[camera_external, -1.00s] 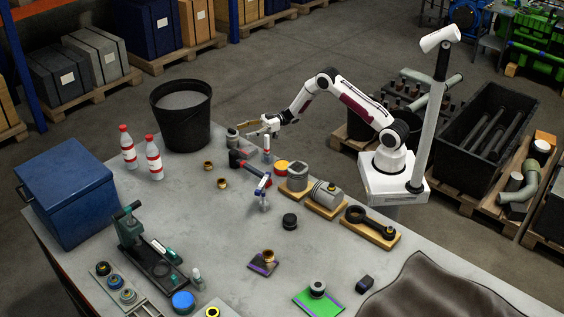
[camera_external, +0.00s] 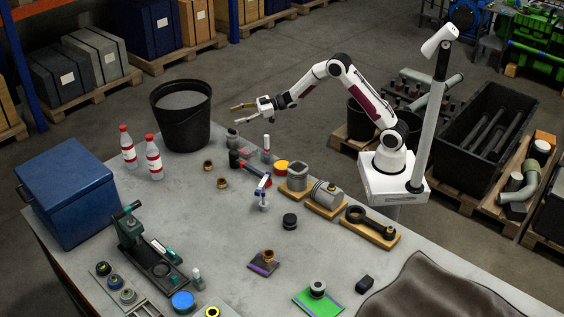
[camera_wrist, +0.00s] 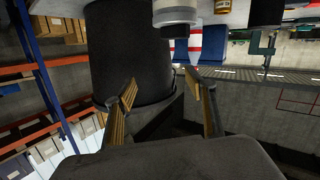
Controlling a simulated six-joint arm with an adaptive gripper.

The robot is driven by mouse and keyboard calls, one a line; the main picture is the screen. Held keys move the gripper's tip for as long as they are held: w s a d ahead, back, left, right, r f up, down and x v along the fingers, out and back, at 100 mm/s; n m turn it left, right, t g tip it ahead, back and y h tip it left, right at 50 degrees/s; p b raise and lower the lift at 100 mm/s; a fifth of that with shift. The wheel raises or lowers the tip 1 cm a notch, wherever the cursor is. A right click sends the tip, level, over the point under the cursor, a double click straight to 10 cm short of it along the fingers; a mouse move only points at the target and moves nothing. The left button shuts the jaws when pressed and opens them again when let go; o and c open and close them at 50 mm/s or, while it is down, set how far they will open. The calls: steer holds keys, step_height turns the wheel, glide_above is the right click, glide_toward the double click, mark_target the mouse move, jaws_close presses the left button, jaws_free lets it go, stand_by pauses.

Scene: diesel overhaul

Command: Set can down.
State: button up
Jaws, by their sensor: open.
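A small grey can (camera_external: 232,140) stands on the workbench (camera_external: 205,230) near its far edge, just right of the black bucket (camera_external: 181,125). My gripper (camera_external: 240,114) is open and empty, raised above and apart from the can, beside the bucket's right side. In the wrist view the open yellow-padded fingers (camera_wrist: 160,80) have nothing between them. A pale cylinder with a dark end, likely the can (camera_wrist: 175,14), shows at the top of that view, beyond the fingertips.
Two red-capped bottles (camera_external: 153,158) stand left of the bucket. A red-and-black item, a white upright marker-like bottle (camera_external: 266,147) and brass bushings (camera_external: 222,183) lie close to the can. Engine parts on wooden boards (camera_external: 325,200) are farther right.

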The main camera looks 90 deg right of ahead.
steer(key=s+a+r+m+g+h, duration=0.1)
steer(key=s+a+r+m+h, duration=0.2)
steer(key=r, duration=0.7)
steer(key=s+a+r+m+g+h, duration=0.1)
steer(key=s+a+r+g+h, duration=0.25)
steer(key=s, duration=0.85)
steer(key=s+a+f+g+y, duration=0.1)
steer(key=s+a, duration=0.4)
steer(key=s, duration=0.6)
steer(key=s+a+f+g+y, duration=0.1)
steer(key=s+a, duration=0.4)
steer(key=s, duration=0.6)
steer(key=s+a+f+g+y, duration=0.1)
steer(key=s+a+f+g, duration=0.2)
steer(key=s+a, duration=0.3)
steer(key=s+f, duration=0.1)
steer(key=s, duration=0.4)
steer(key=shift+s+g, duration=0.15)
steer(key=shift+g, duration=0.2)
steer(key=shift+o, duration=0.6)
steer(key=shift+d+f+m, duration=0.1)
steer(key=shift+d+m, duration=0.05)
steer(key=shift+m, duration=0.15)
